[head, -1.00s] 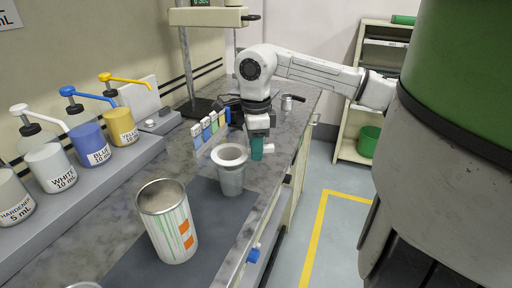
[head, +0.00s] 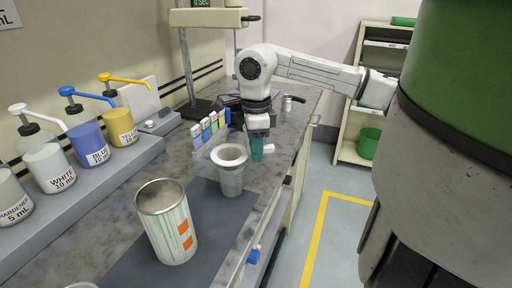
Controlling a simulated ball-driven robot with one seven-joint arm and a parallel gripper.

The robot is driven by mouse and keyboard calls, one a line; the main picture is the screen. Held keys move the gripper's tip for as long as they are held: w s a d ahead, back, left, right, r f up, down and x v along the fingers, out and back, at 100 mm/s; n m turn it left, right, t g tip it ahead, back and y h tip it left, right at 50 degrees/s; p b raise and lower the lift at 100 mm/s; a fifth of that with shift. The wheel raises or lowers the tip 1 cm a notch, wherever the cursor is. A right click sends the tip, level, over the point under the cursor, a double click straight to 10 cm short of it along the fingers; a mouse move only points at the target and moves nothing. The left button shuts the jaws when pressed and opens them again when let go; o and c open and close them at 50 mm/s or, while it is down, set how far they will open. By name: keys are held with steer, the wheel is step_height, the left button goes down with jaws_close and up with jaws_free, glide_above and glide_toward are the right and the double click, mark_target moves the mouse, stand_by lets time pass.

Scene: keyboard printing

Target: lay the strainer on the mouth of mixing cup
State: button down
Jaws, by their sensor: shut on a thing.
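The mixing cup (head: 231,184) is a grey, tapered cup standing upright on the dark mat. The strainer (head: 230,153) shows as a wide pale ring with a hollow middle, at the cup's mouth. From this angle I cannot tell whether it rests on the rim or hovers just above it. My gripper (head: 257,153) points down at the right edge of the ring, its teal fingertips close to the rim. It is shut on the strainer's edge, though the contact itself is small and partly hidden.
An open can with orange labels (head: 167,229) stands in front on the mat (head: 207,240). Pump bottles (head: 88,145) line the left ledge. A small metal pot (head: 288,103) is farther back. The counter ends at the right.

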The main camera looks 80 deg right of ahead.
steer(key=shift+f, duration=0.15)
steer(key=shift+f+b, duration=0.95)
steer(key=shift+b, duration=0.05)
steer(key=c, duration=0.9)
jaws_free()
steer(key=shift+r, duration=0.1)
step_height(320, 180, up, 6)
steer(key=p, duration=0.3)
step_height(320, 180, up, 11)
